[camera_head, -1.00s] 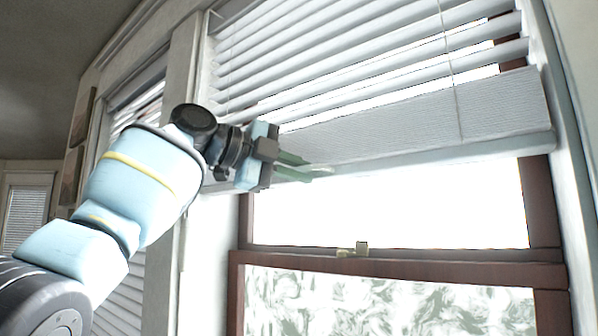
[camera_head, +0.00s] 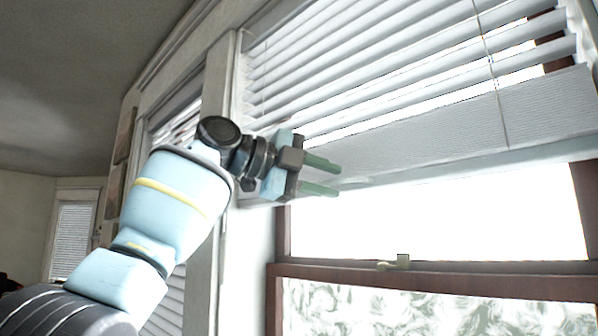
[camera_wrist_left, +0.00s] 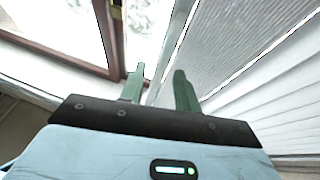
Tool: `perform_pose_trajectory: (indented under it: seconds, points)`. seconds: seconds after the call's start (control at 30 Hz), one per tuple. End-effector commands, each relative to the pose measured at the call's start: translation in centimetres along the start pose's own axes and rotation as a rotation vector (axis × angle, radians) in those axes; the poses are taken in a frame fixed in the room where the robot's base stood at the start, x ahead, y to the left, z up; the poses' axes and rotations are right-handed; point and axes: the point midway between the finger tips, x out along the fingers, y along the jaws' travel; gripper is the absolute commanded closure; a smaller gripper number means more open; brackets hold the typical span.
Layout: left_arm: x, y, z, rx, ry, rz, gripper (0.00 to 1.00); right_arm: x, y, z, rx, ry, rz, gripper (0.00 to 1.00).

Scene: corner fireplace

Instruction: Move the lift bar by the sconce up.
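The lift bar (camera_head: 450,130) is the wide white bottom rail of the blind over the upper window. It hangs slightly slanted in the head view, below several slats. My left gripper (camera_head: 337,179) is at the bar's left end, its two green fingers spread apart. In the left wrist view, the bar's textured face (camera_wrist_left: 245,45) fills the upper right, and its narrow edge runs past the gap between the fingers (camera_wrist_left: 159,70). I cannot tell whether either finger touches it. The sconce and my right gripper are not in view.
A brown window frame (camera_head: 430,278) with a small brass latch (camera_head: 398,262) lies below the bar. White trim (camera_head: 212,110) stands left of the blind, close to my left arm. Another blind-covered window (camera_head: 72,240) is at far left.

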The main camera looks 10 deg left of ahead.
Motion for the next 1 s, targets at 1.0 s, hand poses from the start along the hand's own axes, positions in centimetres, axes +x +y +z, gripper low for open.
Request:
perform_pose_trajectory:
  seconds: [1.0]
  points:
    - [-7.9, -0.8, 0.0, 0.010, -0.058, -0.007, 0.75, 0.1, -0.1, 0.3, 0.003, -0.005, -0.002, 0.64]
